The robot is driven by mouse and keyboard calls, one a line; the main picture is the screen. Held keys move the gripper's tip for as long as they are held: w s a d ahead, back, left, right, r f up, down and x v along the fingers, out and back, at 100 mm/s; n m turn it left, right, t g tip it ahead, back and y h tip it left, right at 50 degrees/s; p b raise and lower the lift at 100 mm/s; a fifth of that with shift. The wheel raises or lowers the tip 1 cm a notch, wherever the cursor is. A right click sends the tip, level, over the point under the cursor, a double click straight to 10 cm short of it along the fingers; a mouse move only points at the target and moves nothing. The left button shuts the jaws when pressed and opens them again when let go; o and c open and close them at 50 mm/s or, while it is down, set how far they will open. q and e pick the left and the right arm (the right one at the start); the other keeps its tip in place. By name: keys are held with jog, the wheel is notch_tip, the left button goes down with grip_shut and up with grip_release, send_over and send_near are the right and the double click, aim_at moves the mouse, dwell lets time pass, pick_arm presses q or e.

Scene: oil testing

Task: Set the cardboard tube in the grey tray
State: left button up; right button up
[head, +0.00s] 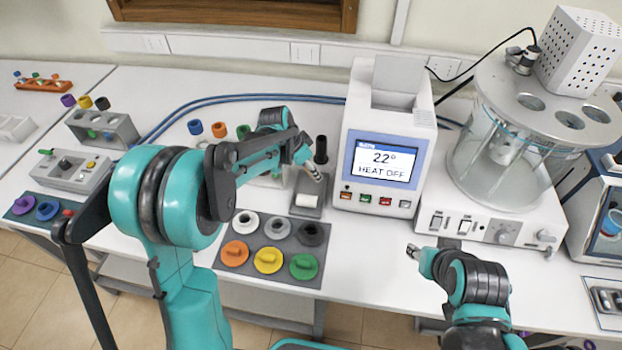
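A small grey tray (312,211) stands on the table, left of the heater unit. A short pale cylinder (305,200) lies on its side in the tray; it looks like a tube, but I cannot tell whether it is cardboard. My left gripper (317,178) is just above the tray's far part, pointing down and to the right, apart from the pale cylinder. Its fingers look close together and hold nothing I can make out. My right gripper (413,250) is near the table's front edge, right of the tray, with its fingers too small to read.
A heater unit (383,130) reading 22° stands right of the tray, and a black cylinder (320,150) stands behind it. A mat (250,279) with several coloured lids lies in front. A glass bath (490,150) is at right. Table space before the heater is clear.

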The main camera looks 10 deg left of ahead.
aim_at(314, 183)
pick_arm(q)
notch_tip(314, 183, down, 4)
jog(key=shift+f+b, duration=0.2)
jog(key=shift+b, duration=0.35)
jog(key=shift+r, duration=0.1)
jog(key=o, duration=0.4)
jog(key=shift+f, duration=0.2)
jog(key=o, duration=0.3)
jog(key=shift+o, duration=0.2)
jog(key=shift+r, duration=0.15)
